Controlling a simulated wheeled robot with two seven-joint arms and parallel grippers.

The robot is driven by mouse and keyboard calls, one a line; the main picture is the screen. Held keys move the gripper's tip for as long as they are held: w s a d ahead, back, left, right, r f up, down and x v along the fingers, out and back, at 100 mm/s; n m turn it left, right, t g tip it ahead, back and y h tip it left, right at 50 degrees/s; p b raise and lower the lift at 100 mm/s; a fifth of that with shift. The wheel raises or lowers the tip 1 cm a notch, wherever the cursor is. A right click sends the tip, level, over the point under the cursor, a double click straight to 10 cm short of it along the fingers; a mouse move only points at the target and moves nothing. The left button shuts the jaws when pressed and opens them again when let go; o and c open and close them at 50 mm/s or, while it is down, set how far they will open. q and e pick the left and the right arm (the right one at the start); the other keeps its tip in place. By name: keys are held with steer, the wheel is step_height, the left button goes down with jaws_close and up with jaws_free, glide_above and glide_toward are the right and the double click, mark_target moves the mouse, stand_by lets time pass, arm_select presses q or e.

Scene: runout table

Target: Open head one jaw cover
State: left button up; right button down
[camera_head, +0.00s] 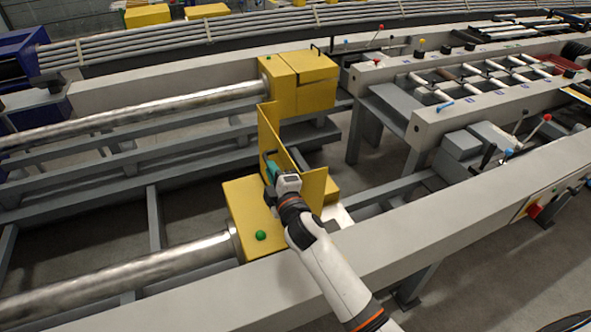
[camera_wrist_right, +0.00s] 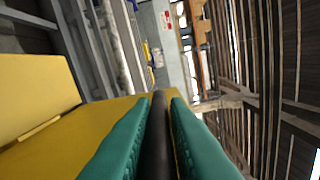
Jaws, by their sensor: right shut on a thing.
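The near yellow head box (camera_head: 243,202) sits at the end of a steel bar. Its yellow jaw cover (camera_head: 308,186) is raised and stands about upright above the box. My right gripper (camera_head: 270,168) has teal fingers shut on the cover's dark handle. The black handle (camera_wrist_right: 157,145) shows between the teal fingers (camera_wrist_right: 158,112) in the right wrist view, with yellow panel behind it. The far yellow head box (camera_head: 283,75) has its cover (camera_head: 318,68) down, with a black handle (camera_head: 318,49) on top. I cannot read which head is numbered one. My left gripper is not in view.
A green knob (camera_head: 260,235) is on the near box. A long grey beam (camera_head: 440,225) runs beside my right arm. A roller frame with coloured levers (camera_head: 480,85) stands at the right. Steel bars (camera_head: 130,270) run off left over open framing.

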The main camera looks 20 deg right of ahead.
steer(key=shift+s+a+f+n+b, duration=0.1)
steer(key=shift+a+f+n+b, duration=0.25)
steer(key=shift+a, duration=0.6)
steer(key=shift+s+a+f+n+b, duration=0.1)
steer(key=shift+a+n+b, duration=0.2)
steer(key=shift+a+n, duration=0.5)
steer(key=shift+s+a+f+n+b, duration=0.1)
steer(key=shift+a+f+n+b, duration=0.2)
steer(key=shift+a, duration=0.8)
steer(key=c, duration=1.5)
jaws_free()
steer(key=shift+w, duration=0.1)
steer(key=shift+o, duration=0.2)
steer(key=s+d+b, duration=0.1)
steer(key=s, duration=1.1)
steer(key=shift+b, duration=0.35)
